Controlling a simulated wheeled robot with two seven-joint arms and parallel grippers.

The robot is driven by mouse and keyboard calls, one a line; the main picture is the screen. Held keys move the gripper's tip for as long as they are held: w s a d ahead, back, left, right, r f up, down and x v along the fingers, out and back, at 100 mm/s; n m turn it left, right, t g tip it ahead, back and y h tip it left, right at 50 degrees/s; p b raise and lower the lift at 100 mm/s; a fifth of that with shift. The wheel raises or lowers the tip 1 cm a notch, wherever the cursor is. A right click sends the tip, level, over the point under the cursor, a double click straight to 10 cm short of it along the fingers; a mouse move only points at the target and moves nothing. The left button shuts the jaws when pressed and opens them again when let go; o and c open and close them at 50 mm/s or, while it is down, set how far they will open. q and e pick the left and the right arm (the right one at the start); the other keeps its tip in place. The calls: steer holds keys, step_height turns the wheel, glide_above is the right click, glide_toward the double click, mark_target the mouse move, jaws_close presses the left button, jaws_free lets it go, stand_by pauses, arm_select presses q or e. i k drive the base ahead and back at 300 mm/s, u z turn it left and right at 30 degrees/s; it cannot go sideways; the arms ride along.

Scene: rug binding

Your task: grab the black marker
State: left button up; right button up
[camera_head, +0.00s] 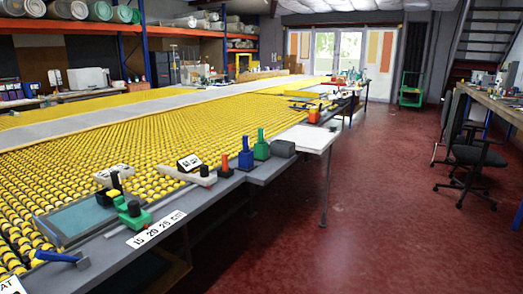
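I cannot pick out the black marker for certain; the small items on the long table (245,185) are too small to tell. Small dark shapes stand near the table's front left edge, among them a black upright piece (116,182) beside a green block (134,215) with a dark knob. Neither of my grippers is in view.
A blue bottle-shaped item (246,155), a green one (261,147) and a dark grey block (283,148) stand along the table edge. Yellow rollers (130,140) cover much of the table. Red floor (370,220) is open to the right, with a black chair (475,155) beyond.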

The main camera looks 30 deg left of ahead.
mark_target(115, 175)
steer(key=u, duration=1.8)
steer(key=i, duration=0.5)
steer(key=z, duration=0.25)
